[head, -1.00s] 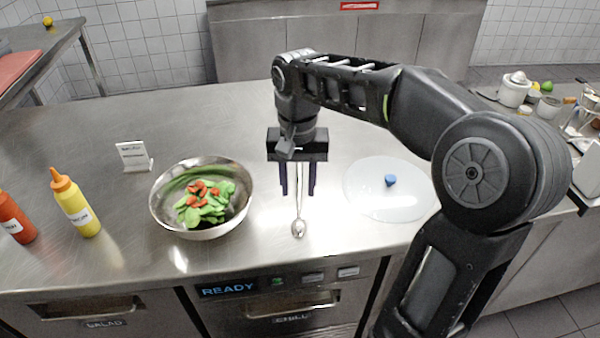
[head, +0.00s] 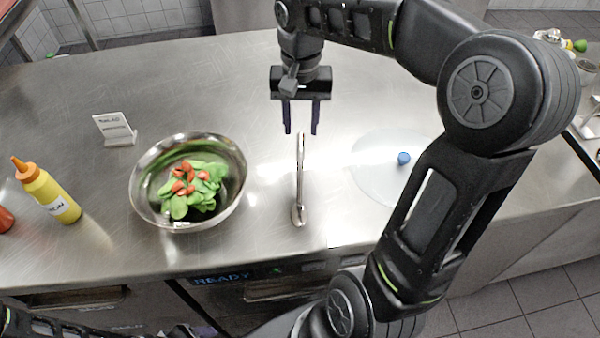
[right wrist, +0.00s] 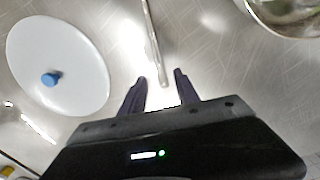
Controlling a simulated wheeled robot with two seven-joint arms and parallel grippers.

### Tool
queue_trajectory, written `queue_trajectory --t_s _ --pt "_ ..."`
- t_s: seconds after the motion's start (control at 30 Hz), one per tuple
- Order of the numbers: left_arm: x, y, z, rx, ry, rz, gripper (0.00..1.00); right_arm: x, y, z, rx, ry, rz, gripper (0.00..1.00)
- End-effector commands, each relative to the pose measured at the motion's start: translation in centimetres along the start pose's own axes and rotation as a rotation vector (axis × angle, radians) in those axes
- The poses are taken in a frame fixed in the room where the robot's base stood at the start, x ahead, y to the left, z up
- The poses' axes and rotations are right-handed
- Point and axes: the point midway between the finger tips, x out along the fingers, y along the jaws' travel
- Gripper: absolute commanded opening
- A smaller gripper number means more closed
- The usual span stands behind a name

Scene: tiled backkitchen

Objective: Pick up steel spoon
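The steel spoon (head: 299,185) is on the steel counter in the head view, right of the salad bowl, its bowl end toward me and its handle pointing away. My right gripper (head: 301,132) is open and empty at the far end of the handle, with its dark fingers apart. In the right wrist view the spoon (right wrist: 153,40) runs from the top edge down toward the open right gripper (right wrist: 158,78), its near end between the fingertips with gaps on both sides. Only dark parts of my left arm show at the lower left edge, and its finger opening is unclear.
A metal salad bowl (head: 240,190) holds leaves and red pieces. A white disc with a blue knob (head: 404,158) lies right of the spoon. A yellow bottle (head: 52,195) and a small white sign (head: 116,129) stand at left. The counter behind the bowl is clear.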

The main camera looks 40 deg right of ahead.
Motion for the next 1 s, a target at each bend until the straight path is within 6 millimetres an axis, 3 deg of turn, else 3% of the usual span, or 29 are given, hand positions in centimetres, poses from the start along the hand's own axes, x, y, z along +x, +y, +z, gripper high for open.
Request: queue_trajectory --t_s 0.1,0.47,0.8,1.0 --pt "0.0 0.0 0.0 0.000 0.000 0.000 0.66 0.9 0.0 0.0 0.000 -0.001 0.000 0.38" --pt "-0.2 0.1 0.0 0.000 0.000 0.000 0.66 1.4 0.0 0.0 0.000 -0.001 0.001 0.38" --pt "-0.8 0.3 0.0 0.000 -0.001 0.000 0.66 5.8 -0.1 0.0 -0.001 -0.002 0.001 0.38" --pt "-0.8 0.3 0.0 0.000 -0.001 0.000 0.66 6.2 -0.1 0.0 0.000 0.001 0.000 0.38"
